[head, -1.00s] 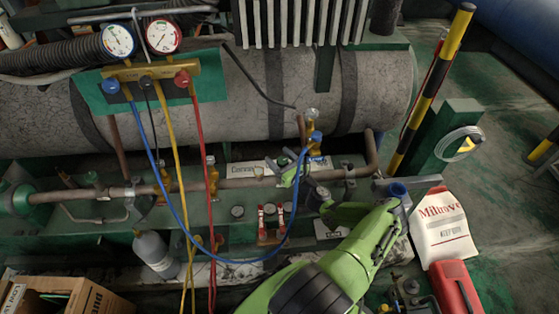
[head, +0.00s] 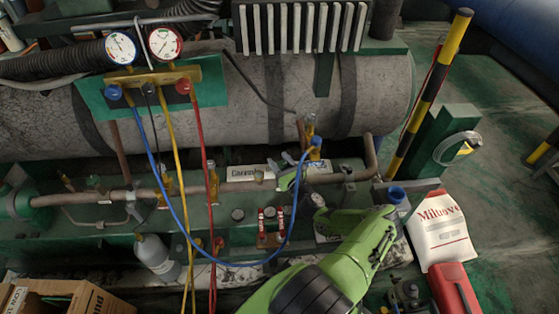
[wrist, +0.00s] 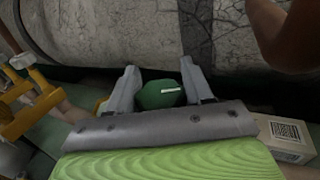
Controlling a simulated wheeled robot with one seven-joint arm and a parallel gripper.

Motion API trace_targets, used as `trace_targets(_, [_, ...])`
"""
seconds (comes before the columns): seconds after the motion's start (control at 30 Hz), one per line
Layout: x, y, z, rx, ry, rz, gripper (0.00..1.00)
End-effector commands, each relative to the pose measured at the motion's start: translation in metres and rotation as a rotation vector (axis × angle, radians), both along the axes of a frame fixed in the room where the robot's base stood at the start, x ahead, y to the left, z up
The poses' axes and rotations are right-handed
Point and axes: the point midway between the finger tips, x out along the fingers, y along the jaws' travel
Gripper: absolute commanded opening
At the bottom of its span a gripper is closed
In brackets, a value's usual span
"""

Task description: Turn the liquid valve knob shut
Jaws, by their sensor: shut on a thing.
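The liquid valve knob is green with a white mark (wrist: 158,98) and sits between the two grey fingers in the wrist view. My gripper (wrist: 159,70) is shut on this knob, one finger on each side. In the head view my gripper (head: 291,165) is at the copper pipe (head: 238,186), just left of the blue hose's upper end (head: 316,141). There the knob is mostly hidden by my gripper, and its turn angle cannot be told.
A gauge manifold (head: 148,76) hangs at upper left with blue, yellow and red hoses (head: 206,175). The blue hose (head: 235,264) loops below my gripper. A grey tank (head: 270,100) lies behind. A white bag (head: 441,227) and red case (head: 455,289) stand at right.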

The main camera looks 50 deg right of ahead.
Motion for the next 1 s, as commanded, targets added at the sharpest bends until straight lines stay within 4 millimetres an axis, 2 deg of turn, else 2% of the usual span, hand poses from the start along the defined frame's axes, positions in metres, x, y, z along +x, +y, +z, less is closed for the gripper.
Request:
trace_targets(0.5, [-0.0019, -0.0037, -0.0023, 0.002, 0.003, -0.327, 0.2])
trace_targets(1.0, [-0.0039, -0.0063, -0.0005, 0.001, 0.002, -0.417, 0.2])
